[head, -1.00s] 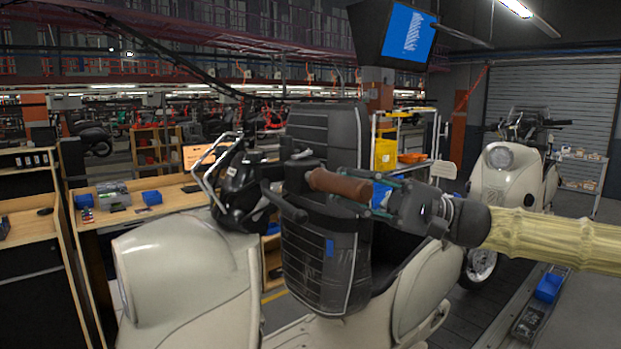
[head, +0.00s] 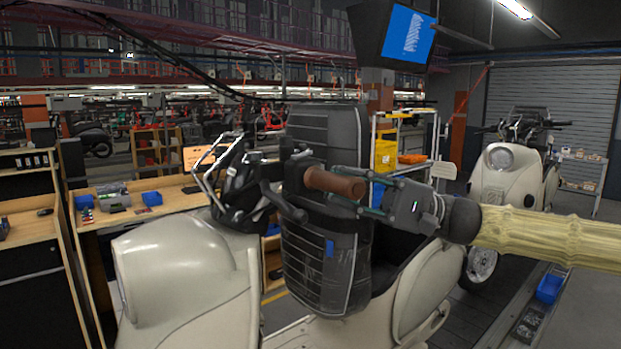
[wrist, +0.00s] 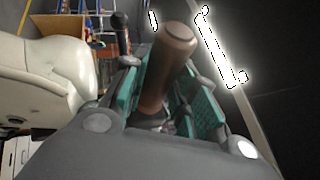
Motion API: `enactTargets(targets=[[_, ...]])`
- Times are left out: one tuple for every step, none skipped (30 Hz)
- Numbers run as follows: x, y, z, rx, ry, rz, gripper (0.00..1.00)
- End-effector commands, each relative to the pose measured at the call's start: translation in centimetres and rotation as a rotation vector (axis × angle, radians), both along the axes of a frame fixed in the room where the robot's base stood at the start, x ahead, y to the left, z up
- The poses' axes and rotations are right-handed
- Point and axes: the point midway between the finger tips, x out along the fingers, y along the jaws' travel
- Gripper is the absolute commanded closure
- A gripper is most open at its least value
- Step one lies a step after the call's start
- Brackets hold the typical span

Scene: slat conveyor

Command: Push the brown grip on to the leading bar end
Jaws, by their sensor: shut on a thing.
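The brown grip (head: 338,184) is held in my gripper (head: 368,196), which is shut on its right part. In the head view the grip points left, with its left end at the black handlebar controls (head: 298,172) of the cream scooter (head: 185,275).
A black lever (head: 286,205) juts out below the controls. A black padded backrest-like panel (head: 322,255) stands behind the grip. A workbench (head: 165,207) with blue bins is at left. Another cream scooter (head: 510,178) stands at right, near a blue tray (head: 550,288).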

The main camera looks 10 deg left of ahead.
Motion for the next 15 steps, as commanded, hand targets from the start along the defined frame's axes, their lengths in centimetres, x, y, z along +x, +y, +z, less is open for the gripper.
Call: enactTargets(targets=[[0.09,0.13,-0.02,0.000,0.000,0.000,0.91],[0.15,0.19,-0.03,0.000,0.000,0.000,0.91],[0.22,0.27,-0.03,0.000,0.000,0.000,0.91],[0.26,0.31,-0.04,0.000,0.000,0.000,0.91],[0.29,0.34,-0.03,0.000,0.000,0.000,0.91],[0.32,0.38,-0.03,0.000,0.000,0.000,0.91],[0.33,0.38,-0.03,0.000,0.000,0.000,0.91],[0.34,0.39,-0.03,0.000,0.000,0.000,0.91],[0.34,0.39,-0.02,0.000,0.000,0.000,0.91],[0.34,0.38,-0.02,0.000,0.000,0.000,0.91],[0.34,0.38,-0.02,0.000,0.000,0.000,0.91],[0.34,0.38,-0.02,0.000,0.000,0.000,0.91],[0.34,0.38,-0.02,0.000,0.000,0.000,0.91],[0.33,0.38,-0.03,0.000,0.000,0.000,0.91],[0.33,0.38,-0.03,0.000,0.000,0.000,0.91]])
